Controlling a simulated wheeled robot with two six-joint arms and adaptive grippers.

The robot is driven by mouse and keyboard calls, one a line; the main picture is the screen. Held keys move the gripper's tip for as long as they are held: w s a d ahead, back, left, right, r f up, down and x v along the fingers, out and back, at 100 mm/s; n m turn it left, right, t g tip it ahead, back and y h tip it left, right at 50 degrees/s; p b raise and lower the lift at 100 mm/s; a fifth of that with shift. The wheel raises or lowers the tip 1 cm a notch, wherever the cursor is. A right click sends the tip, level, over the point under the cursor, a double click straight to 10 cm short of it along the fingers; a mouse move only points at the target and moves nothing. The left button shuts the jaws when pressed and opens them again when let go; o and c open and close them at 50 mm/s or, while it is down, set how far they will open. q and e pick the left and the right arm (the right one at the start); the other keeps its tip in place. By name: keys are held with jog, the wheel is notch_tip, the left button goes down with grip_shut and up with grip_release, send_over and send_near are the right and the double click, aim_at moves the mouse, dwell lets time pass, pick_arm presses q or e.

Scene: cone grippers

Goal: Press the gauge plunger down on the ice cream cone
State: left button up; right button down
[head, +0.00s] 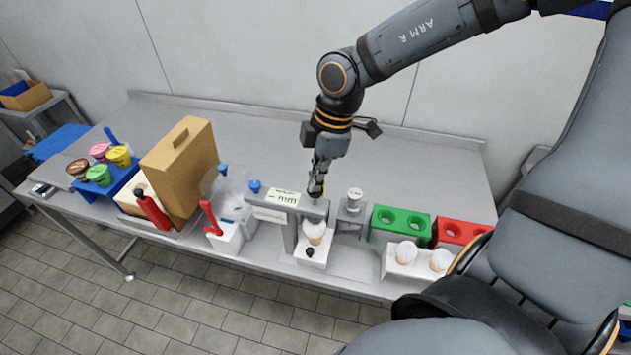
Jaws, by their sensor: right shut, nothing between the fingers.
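The gauge (272,212) is a grey frame with a labelled top plate, standing near the front edge of the metal table. An ice cream cone (314,232) sits under its arm, with its pale top showing. My right gripper (317,188) comes down from above, shut and empty, with its fingertips at the top of the gauge over the cone. The plunger is mostly hidden by the fingers; I cannot tell whether they touch it or how far down it is. My left gripper is out of view.
Right of the gauge stand a grey holder with a white-topped jar (353,199), a green block (400,221), a red block (460,232) and a white rack (413,262) with two cones. Left are a red-handled device (225,236), a brown case (182,165) and a blue tub tray (106,184). The back table is clear.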

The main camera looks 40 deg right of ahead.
jog(key=shift+r, duration=0.1)
dwell(0.5)
jog(key=shift+r+p, duration=1.4)
jog(key=shift+r, duration=1.2)
notch_tip(320, 180, up, 8)
jog(key=p, duration=0.6)
jog(key=shift+f+p, duration=0.15)
jog(key=shift+p, duration=0.2)
